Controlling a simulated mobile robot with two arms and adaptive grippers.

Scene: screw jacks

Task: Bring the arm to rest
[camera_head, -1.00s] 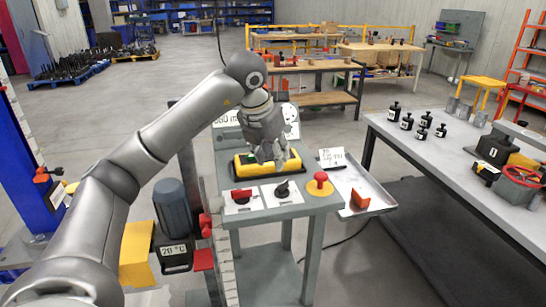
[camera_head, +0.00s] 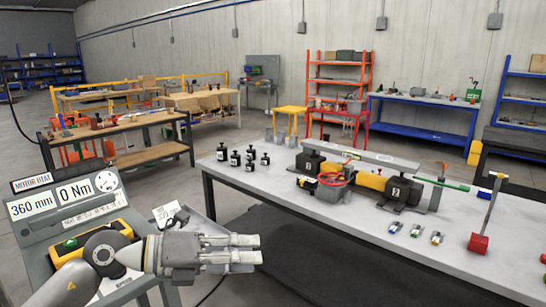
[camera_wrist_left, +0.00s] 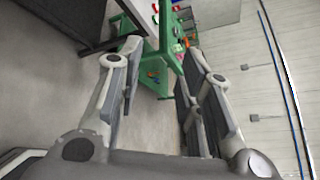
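My left gripper (camera_head: 232,252) is in the lower left of the head view, its fingers pointing right. It is beside and in front of the control stand (camera_head: 30,239), which carries a yellow control box (camera_head: 88,241) and a display reading 360 mm and 0 Nm. In the left wrist view the gripper's two fingers (camera_wrist_left: 158,95) stand wide apart with nothing between them. My right gripper is not in either view.
A grey table (camera_head: 285,210) at the right holds several black weights (camera_head: 250,155), a jack assembly with a red handwheel (camera_head: 331,172) and a red-headed mallet (camera_head: 478,243). Workbenches and shelves stand farther back. Bare floor shows between them.

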